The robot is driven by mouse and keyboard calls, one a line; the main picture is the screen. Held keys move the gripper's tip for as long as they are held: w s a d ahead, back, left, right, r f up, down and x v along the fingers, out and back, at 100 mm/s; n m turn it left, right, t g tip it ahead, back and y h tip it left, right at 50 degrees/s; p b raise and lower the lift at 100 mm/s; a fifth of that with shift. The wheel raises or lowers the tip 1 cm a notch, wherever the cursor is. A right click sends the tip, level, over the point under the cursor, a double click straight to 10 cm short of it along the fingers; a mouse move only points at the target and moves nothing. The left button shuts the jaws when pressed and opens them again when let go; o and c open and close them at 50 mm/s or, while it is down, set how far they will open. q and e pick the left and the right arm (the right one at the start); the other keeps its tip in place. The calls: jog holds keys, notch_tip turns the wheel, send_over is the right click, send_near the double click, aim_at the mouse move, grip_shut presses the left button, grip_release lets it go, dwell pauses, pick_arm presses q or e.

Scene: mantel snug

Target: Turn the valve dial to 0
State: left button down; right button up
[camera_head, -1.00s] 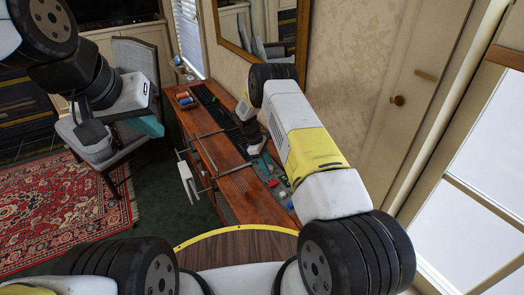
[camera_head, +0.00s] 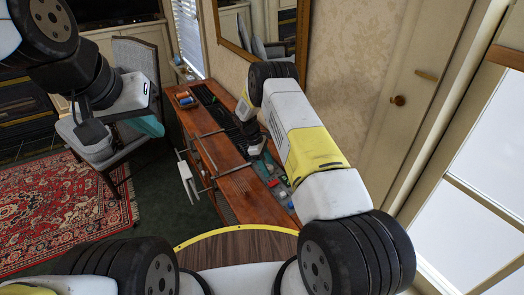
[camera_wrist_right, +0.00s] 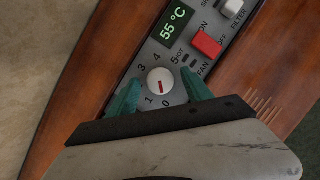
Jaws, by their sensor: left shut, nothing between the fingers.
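The valve dial (camera_wrist_right: 160,82) is a small white round knob with a red mark, on a grey control panel in the right wrist view. Numbers 0 to 5 are printed around it, some hidden. The red mark points down in the picture, close to the 0 and near the 1. My right gripper (camera_wrist_right: 160,92) is open, its teal fingers on either side of the dial; I cannot tell whether they touch it. In the head view the right gripper (camera_head: 257,150) is over the panel. My left gripper (camera_head: 150,126) is shut and empty near the chair.
A grey chair (camera_head: 138,60) stands left, by a red rug (camera_head: 50,210).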

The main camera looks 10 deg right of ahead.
jog(key=shift+r, duration=0.1)
jog(key=v, duration=0.7)
jog(key=shift+a+r, duration=0.2)
jog(key=shift+r, duration=0.1)
jog(key=shift+w, duration=0.1)
